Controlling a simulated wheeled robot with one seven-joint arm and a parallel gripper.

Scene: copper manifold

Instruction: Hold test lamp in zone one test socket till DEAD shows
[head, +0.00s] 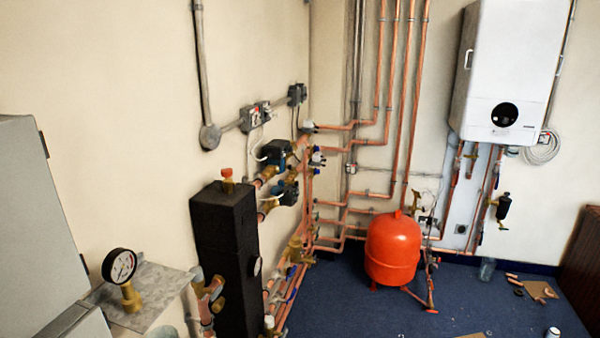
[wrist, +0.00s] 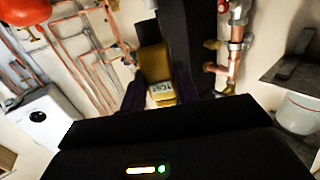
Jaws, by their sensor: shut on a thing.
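In the wrist view, my gripper (wrist: 158,88) is shut on a yellow test lamp (wrist: 154,60), with a dark finger on either side of it. The lamp has a pale label (wrist: 162,92) with dark lettering that looks like TEST but is blurred. I cannot read DEAD on it. I cannot tell which holds the zone one test socket. My gripper is outside the head view.
A tall black block (head: 225,255) stands by the left wall, beside a shelf with a gauge (head: 121,266). Copper pipes (head: 385,110) run up the corner behind a red vessel (head: 392,250). A white boiler (head: 507,70) hangs at right. Blue floor (head: 370,315) is mostly clear in front.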

